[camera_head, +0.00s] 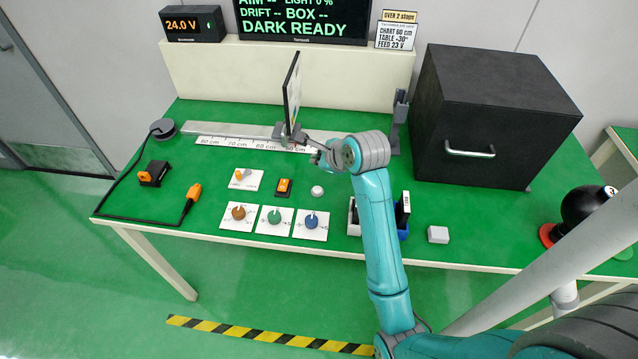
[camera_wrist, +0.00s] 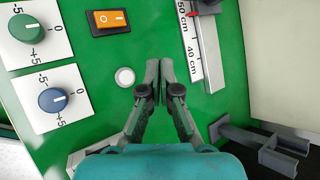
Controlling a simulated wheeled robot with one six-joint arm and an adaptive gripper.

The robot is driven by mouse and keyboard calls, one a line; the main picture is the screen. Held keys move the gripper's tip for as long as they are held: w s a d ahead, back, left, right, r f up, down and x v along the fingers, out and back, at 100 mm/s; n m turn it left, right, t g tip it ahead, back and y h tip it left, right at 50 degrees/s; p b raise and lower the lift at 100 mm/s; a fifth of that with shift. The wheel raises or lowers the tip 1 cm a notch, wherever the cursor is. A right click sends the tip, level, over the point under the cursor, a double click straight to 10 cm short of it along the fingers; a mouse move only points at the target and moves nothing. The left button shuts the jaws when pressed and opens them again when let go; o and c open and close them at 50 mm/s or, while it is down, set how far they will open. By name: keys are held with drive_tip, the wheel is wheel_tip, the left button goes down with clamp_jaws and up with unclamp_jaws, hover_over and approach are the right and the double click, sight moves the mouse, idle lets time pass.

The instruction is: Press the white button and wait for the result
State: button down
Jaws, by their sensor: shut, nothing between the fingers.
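The white button (camera_head: 317,191) is a small round cap on the green tabletop, right of the orange rocker switch (camera_head: 284,187). In the wrist view the white button (camera_wrist: 125,77) lies just left of my fingers, uncovered. My gripper (camera_wrist: 153,72) is shut and empty, its fingers together beside the button and apart from it in the picture. In the head view my gripper (camera_head: 314,151) is near the ruler rail, farther back than the button. The dark display (camera_head: 303,18) reads "LIGHT 0 %", "DRIFT --", "BOX --" and "DARK READY".
Three knobs, orange (camera_head: 239,212), green (camera_head: 275,216) and blue (camera_head: 311,222), sit in front of the button. An upright panel (camera_head: 292,92) stands on the ruler rail (camera_head: 225,135). A black box (camera_head: 490,115) with a handle fills the right side. A 24.0 V supply (camera_head: 192,24) stands behind.

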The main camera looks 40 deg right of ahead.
sight(318, 190)
idle(0.3)
drive_tip(key=shift+f, duration=4.4)
drive_tip(key=shift+f, duration=0.15)
drive_tip(key=shift+f, duration=0.25)
drive_tip(key=shift+f, duration=0.45)
drive_tip(key=shift+r, duration=0.85)
